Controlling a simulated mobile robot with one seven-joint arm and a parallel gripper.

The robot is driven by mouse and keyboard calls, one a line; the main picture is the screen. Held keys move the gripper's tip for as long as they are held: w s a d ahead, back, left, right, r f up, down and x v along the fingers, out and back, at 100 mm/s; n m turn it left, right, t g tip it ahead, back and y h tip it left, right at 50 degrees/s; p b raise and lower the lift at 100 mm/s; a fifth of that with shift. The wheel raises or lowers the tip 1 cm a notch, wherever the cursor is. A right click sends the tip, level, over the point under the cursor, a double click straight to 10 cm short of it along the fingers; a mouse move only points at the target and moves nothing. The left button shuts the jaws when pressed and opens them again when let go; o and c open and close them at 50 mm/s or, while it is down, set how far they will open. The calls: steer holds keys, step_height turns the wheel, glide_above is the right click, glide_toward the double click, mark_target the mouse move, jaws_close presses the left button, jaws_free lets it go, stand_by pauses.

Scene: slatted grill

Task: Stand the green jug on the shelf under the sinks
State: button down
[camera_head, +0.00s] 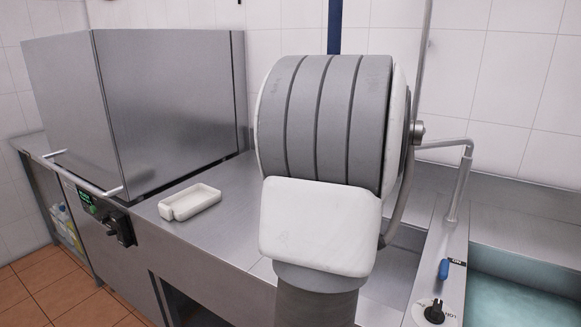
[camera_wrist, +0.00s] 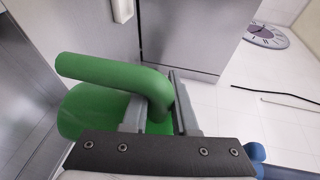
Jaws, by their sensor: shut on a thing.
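The green jug (camera_wrist: 85,110) shows in the wrist view, with its thick bent handle (camera_wrist: 115,72) reaching to the right. My gripper (camera_wrist: 158,108) is shut on the jug at the handle, one finger on each side of the green bar. The lower part of the jug is hidden behind my gripper's dark mount. In the head view my own arm fills the middle, and neither the jug nor my gripper shows. A sink (camera_head: 525,292) with bluish water is at the lower right of the head view. The shelf under the sinks cannot be made out.
A large steel box-shaped machine (camera_head: 170,95) stands at the left. A tap (camera_head: 458,180) rises by the sink. Tiled floor (camera_head: 60,295) is clear at lower left.

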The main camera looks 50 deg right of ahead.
steer(key=w+a+f+n+g+y, duration=0.2)
steer(key=w+a+f+n+y, duration=0.2)
steer(key=a+f, duration=0.5)
steer(key=w+a+f+n+g+y, duration=0.2)
steer(key=w+a+f+n+y, duration=0.3)
steer(key=a, duration=1.5)
steer(key=w+a+f+n+g+y, duration=0.2)
steer(key=w+a+f+n+y, duration=0.2)
steer(key=a+f+y, duration=0.4)
steer(key=a+f, duration=0.6)
steer(key=shift+w+a+n, duration=0.15)
steer(key=shift+a+n, duration=0.15)
steer(key=shift+n, duration=0.1)
steer(key=shift+r, duration=0.15)
